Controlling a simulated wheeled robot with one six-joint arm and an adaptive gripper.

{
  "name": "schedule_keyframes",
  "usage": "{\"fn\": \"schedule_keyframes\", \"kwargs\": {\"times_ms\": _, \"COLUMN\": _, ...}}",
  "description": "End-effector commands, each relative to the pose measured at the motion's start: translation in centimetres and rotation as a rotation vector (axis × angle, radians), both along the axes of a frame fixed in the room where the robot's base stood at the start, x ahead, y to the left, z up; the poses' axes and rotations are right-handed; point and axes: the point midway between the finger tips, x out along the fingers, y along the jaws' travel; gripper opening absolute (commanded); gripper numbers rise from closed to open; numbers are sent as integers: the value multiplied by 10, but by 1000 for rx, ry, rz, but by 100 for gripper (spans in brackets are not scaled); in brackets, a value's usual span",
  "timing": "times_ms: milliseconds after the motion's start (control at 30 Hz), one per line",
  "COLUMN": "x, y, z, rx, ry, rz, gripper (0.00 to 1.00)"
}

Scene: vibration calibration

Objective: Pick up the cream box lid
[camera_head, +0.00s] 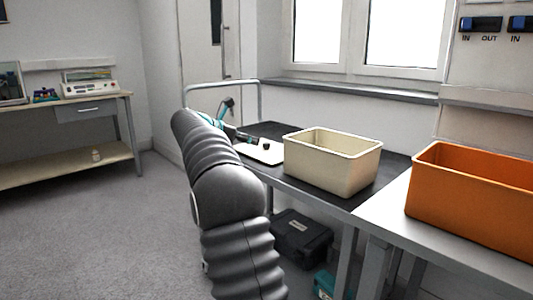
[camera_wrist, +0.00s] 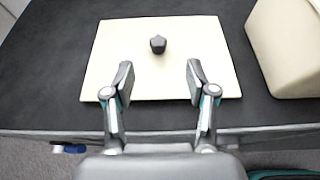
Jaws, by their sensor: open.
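The cream box lid (camera_wrist: 112,62) is a flat pale panel with a small dark knob (camera_wrist: 158,44) in its upper middle. It lies on the dark table top in the wrist view. It also shows in the head view (camera_head: 262,154), partly hidden behind my arm. My gripper (camera_wrist: 158,75) is open, with its two fingers apart over the near part of the lid. The knob is ahead of the fingertips, between their lines, and nothing is held. Whether the fingertips touch the lid I cannot tell. The cream box (camera_head: 325,165) stands open-topped to the right of the lid.
An orange bin (camera_head: 475,205) stands on the lighter table at the right. The dark table top (camera_wrist: 50,60) is bare to the left of the lid. A black case (camera_head: 301,238) is on the floor below. A side bench (camera_head: 65,110) stands at the far left.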

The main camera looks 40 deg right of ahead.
Motion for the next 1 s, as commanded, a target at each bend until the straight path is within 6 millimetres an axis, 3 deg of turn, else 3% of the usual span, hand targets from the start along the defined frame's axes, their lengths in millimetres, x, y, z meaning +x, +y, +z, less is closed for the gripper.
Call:
{"fn": "schedule_keyframes", "kwargs": {"times_ms": 133, "x": 1, "y": -18, "z": -7, "rx": 0, "ry": -1, "rz": 0, "gripper": 57}}
{"fn": "schedule_keyframes", "kwargs": {"times_ms": 433, "x": 3, "y": -32, "z": -14, "rx": 1, "ry": -1, "rz": 0, "gripper": 57}}
{"fn": "schedule_keyframes", "kwargs": {"times_ms": 733, "x": 8, "y": -68, "z": -30, "rx": 1, "ry": -2, "rz": -1, "gripper": 57}}
{"fn": "schedule_keyframes", "kwargs": {"times_ms": 1000, "x": 9, "y": -71, "z": -30, "rx": 1, "ry": -1, "rz": 1, "gripper": 57}}
